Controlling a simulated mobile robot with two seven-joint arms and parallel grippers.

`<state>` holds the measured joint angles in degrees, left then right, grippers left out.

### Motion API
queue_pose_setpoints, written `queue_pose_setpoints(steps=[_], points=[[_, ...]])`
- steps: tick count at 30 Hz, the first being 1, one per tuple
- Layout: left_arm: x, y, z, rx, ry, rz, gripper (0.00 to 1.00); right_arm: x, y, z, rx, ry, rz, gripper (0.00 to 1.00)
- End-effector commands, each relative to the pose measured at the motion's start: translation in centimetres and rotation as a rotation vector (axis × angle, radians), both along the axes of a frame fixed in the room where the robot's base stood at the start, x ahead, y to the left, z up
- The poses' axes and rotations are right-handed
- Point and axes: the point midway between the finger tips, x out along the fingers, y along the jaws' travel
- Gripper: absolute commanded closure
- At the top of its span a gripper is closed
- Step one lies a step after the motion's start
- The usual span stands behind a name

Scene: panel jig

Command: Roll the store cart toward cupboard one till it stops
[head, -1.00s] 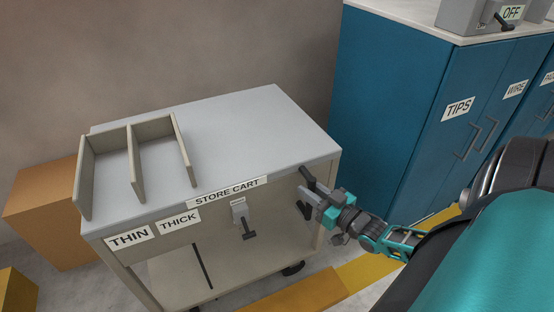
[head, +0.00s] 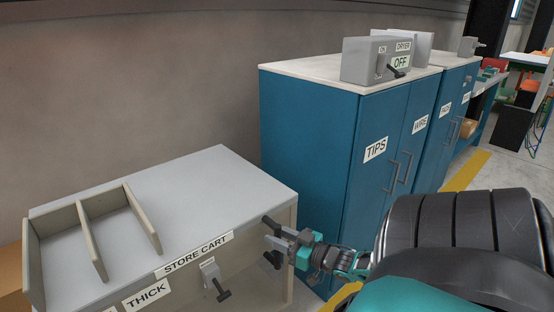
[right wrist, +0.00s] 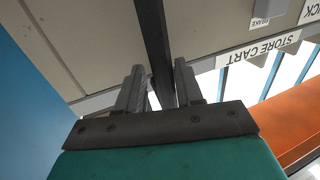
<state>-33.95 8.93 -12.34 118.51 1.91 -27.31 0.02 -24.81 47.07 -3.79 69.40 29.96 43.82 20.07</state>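The store cart (head: 225,175), grey with a pale top, stands at lower left. Its STORE CART label (head: 194,254) faces me and shows upside down in the right wrist view (right wrist: 260,48). A dark handle (right wrist: 155,40) is at its right end. My right gripper (head: 276,240) is at this handle. In the right wrist view its fingers (right wrist: 160,88) close on both sides of the dark bar. The blue cupboard labelled TIPS and WIRE (head: 305,150) stands beyond the cart's right end; floor contact there is hidden. My left gripper is out of view.
A brake lever (head: 218,285) sits on the cart front. Open dividers (head: 92,240) stand on the cart top. A grey switch box marked OFF (head: 365,62) is on the cupboard. More cupboards run to the right, with a yellow floor line (head: 465,172) before them.

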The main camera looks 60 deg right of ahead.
Motion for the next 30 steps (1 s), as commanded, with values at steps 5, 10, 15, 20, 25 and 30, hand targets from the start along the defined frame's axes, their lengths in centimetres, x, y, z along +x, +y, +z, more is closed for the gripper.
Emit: queue_pose_setpoints(steps=[5, 10, 15, 20, 25, 30], points=[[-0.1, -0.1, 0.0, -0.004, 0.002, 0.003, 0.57, 0.0, -0.1, 0.1, -0.001, -0.003, -0.002, 0.57], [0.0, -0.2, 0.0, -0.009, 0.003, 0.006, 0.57, 0.0, 0.0, 0.1, -0.001, -0.001, 0.001, 0.57], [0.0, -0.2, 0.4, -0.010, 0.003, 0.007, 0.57, -1.3, 0.1, 0.0, 0.000, 0.004, 0.001, 0.57], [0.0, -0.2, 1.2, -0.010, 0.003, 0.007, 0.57, -4.5, 0.0, 0.1, 0.001, 0.006, 0.000, 0.57], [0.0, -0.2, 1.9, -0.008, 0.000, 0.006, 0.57, -8.4, -0.2, 0.1, 0.000, 0.004, -0.001, 0.57], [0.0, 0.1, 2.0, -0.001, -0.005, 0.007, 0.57, -11.3, -0.4, 0.1, -0.001, 0.001, -0.002, 0.57]])
